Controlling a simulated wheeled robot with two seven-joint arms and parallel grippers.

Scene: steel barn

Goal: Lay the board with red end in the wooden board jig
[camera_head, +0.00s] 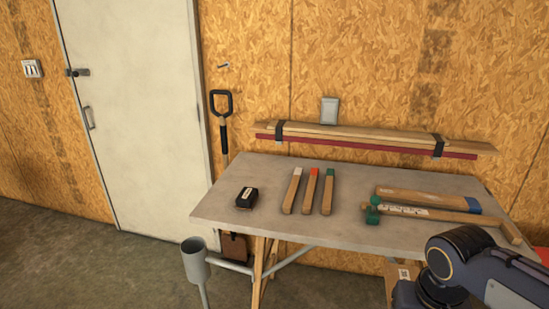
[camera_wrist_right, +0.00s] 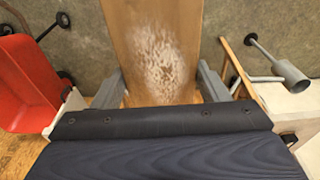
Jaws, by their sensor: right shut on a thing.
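In the right wrist view a wide wooden board (camera_wrist_right: 152,25) with a whitish worn patch lies between the two grey fingers of my right gripper (camera_wrist_right: 163,85), which is shut on it. The board runs out of the top of the picture, and no red end shows on its visible part. In the head view my right arm is at the bottom right, and its gripper is out of sight. A wooden piece with a red end (camera_head: 310,190) lies on the workbench (camera_head: 250,177) between a white-ended and a green-ended one. I cannot make out the jig with certainty. My left gripper is not in view.
A blue-ended board (camera_head: 420,199) and a green-headed tool (camera_head: 440,214) lie at the bench's right, a black box (camera_head: 247,197) at its left. A grey cup on a stand (camera_head: 195,260) is in front. A red tub (camera_wrist_right: 25,85) shows in the wrist view.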

